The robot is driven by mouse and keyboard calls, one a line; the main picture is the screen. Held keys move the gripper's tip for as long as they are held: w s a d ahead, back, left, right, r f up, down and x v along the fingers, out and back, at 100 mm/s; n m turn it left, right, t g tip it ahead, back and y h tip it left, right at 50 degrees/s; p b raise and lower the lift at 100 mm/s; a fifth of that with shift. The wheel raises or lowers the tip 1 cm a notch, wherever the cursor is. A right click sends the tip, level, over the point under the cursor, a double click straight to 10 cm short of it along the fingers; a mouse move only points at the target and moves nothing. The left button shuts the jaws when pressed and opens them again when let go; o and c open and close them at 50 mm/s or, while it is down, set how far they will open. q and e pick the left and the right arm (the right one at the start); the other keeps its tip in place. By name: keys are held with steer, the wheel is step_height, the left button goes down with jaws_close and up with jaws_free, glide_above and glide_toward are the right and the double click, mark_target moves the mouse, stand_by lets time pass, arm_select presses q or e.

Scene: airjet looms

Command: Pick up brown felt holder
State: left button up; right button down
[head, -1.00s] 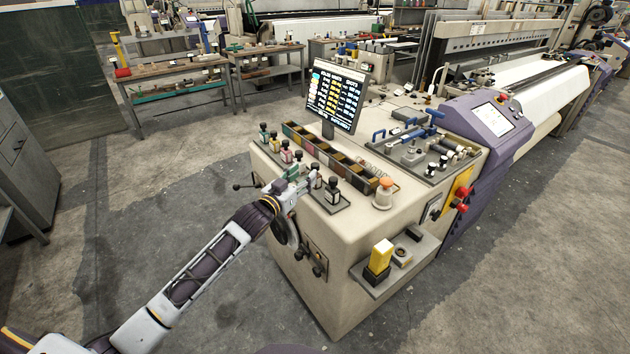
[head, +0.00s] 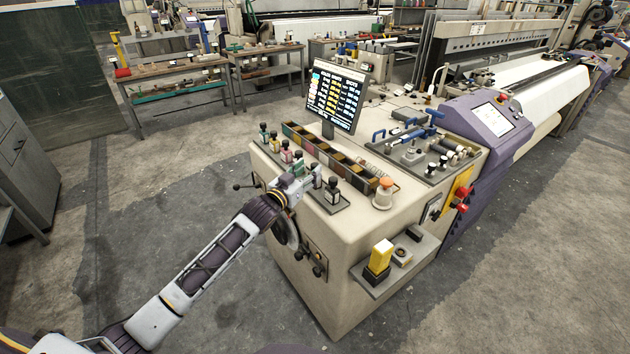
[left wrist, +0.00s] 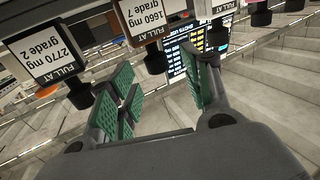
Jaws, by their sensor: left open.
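My left gripper (head: 301,176) is over the front edge of the beige console, among a row of small dark-capped holders. In the left wrist view my left gripper (left wrist: 165,85) is open, with green pads and nothing between them. Holders with white labels hang into the top of that view: one label reads 2770 mg grade 2 (left wrist: 48,57), another 1660 mg grade 7 (left wrist: 142,18). In the head view a pinkish holder (head: 286,153) and a dark holder (head: 333,190) flank the gripper. I cannot tell which holder is the brown felt one. My right gripper is not in view.
A long compartment tray (head: 328,157) lies behind the holders, with a monitor (head: 338,98) above it. An orange-topped knob (head: 384,193) stands to the right. A low shelf (head: 400,262) with a yellow block juts from the console. Floor to the left is open.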

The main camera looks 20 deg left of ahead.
mark_target(313, 167)
arm_select(q)
steer(key=shift+x, duration=1.05)
steer(key=shift+w+d+r, duration=0.15)
steer(key=shift+w+d, duration=0.05)
steer(key=shift+w, duration=0.1)
steer(key=shift+w+d, duration=0.2)
steer(key=shift+w, duration=0.55)
steer(key=shift+c, duration=0.5)
jaws_close()
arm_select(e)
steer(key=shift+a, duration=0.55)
